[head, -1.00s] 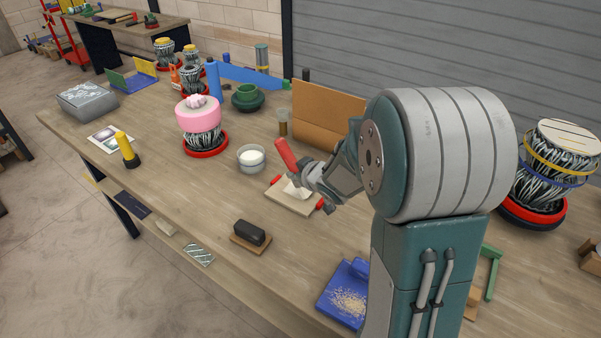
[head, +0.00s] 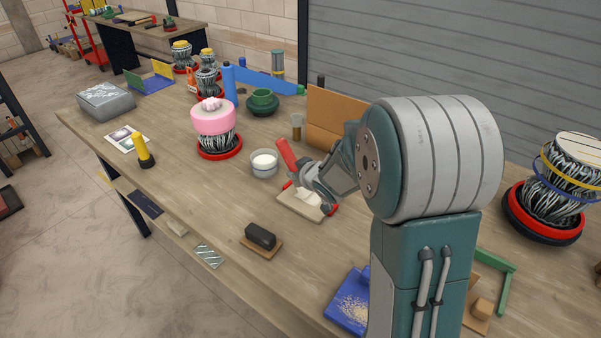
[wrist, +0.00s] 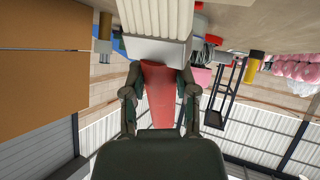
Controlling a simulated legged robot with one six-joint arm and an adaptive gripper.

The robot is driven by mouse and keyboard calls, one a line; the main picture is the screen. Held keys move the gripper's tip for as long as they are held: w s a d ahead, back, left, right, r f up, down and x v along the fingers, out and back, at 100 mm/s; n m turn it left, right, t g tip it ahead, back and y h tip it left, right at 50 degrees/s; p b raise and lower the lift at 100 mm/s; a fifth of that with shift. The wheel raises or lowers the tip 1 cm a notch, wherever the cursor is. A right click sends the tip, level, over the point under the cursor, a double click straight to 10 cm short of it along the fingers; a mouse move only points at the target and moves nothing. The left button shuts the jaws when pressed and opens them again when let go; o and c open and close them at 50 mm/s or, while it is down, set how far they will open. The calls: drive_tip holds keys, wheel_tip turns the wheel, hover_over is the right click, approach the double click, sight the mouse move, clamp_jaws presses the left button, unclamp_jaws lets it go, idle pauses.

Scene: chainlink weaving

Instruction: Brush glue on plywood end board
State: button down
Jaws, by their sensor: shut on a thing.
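My gripper (head: 316,184) is shut on a brush with a red handle (head: 286,154), tilted over the end board. The wrist view shows the red handle (wrist: 160,88) between both fingers, with pale bristles (wrist: 155,22) beyond it. The pale plywood end board (head: 296,209) lies flat on the bench below my gripper, with red clamp-like pieces (head: 332,209) at its edges. A white patch shows on the board by the brush; I cannot tell whether it is bristles or glue. A clear tub of white glue (head: 264,161) stands just left of the board.
A black block brush (head: 260,236) lies in front on the bench (head: 200,200). A blue dustpan (head: 347,313) with shavings is nearer. A pink-topped woven stool (head: 213,122) stands left of the tub. A brown panel (head: 338,118) stands upright behind my arm.

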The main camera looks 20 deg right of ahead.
drive_tip(key=shift+w+a+f, duration=0.15)
drive_tip(key=shift+w+a, duration=0.2)
drive_tip(key=shift+w, duration=0.2)
drive_tip(key=shift+s+d+r, duration=0.1)
drive_tip(key=shift+s+d, duration=0.4)
drive_tip(key=shift+s, duration=0.2)
drive_tip(key=shift+s+d+r, duration=0.1)
drive_tip(key=shift+s+d, duration=0.35)
drive_tip(key=shift+s, duration=0.25)
drive_tip(key=shift+s+d+f, duration=0.1)
drive_tip(key=shift+s+d, duration=0.35)
drive_tip(key=shift+s, duration=0.2)
drive_tip(key=shift+s+d+f, duration=0.1)
drive_tip(key=shift+s+d, duration=0.3)
drive_tip(key=shift+s, duration=0.25)
